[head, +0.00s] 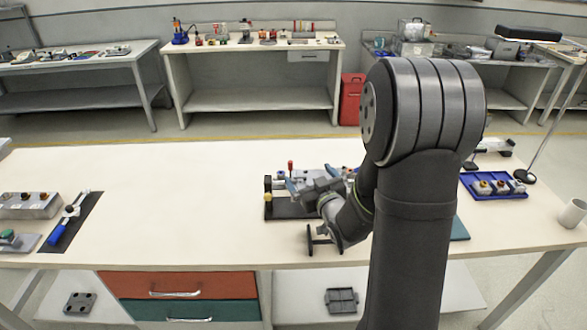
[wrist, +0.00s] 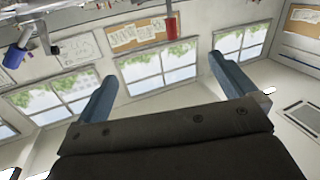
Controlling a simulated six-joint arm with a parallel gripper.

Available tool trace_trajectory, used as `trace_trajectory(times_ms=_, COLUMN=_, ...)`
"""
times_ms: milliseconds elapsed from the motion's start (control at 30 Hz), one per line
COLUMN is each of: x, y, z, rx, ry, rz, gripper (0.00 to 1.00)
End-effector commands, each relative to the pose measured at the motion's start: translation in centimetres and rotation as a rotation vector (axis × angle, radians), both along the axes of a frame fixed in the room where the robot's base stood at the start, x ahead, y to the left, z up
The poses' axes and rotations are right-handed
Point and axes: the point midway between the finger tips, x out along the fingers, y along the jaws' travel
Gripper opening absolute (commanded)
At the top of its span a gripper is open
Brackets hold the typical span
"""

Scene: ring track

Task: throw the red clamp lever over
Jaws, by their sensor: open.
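The red clamp lever (head: 290,167) stands upright on a fixture with a dark base plate (head: 284,211) near the middle of the bench. In the wrist view a red handle (wrist: 171,22), which looks like the lever's, shows at the top, beyond the fingertips and between their lines. My gripper (head: 308,178) is beside the fixture in the head view, with its blue fingers towards the lever. In the wrist view my gripper (wrist: 160,68) has its fingers wide apart and nothing between them. My arm hides part of the fixture's right side.
A blue tray (head: 494,196) with small parts and a white cup (head: 572,212) are at the right. A grey block (head: 30,205) and a blue-handled tool on a dark mat (head: 67,222) lie at the left. The bench between mat and fixture is clear.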

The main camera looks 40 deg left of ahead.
Motion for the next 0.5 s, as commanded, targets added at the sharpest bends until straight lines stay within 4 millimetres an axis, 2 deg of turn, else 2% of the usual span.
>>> trace_trajectory(times_ms=33, x=-0.9, y=-2.3, z=0.3, rx=-0.014, ry=0.025, rz=0.008, gripper=1.0)
trace_trajectory(times_ms=100, x=-2.3, y=-4.6, z=0.3, rx=-0.032, ry=0.064, rz=0.025, gripper=1.0)
trace_trajectory(times_ms=233, x=-4.3, y=-7.5, z=0.2, rx=-0.058, ry=0.118, rz=0.046, gripper=1.0)
trace_trajectory(times_ms=367, x=-5.3, y=-8.6, z=0.0, rx=-0.07, ry=0.143, rz=0.055, gripper=1.0)
trace_trajectory(times_ms=500, x=-5.1, y=-7.6, z=-0.3, rx=-0.073, ry=0.148, rz=0.06, gripper=1.0)
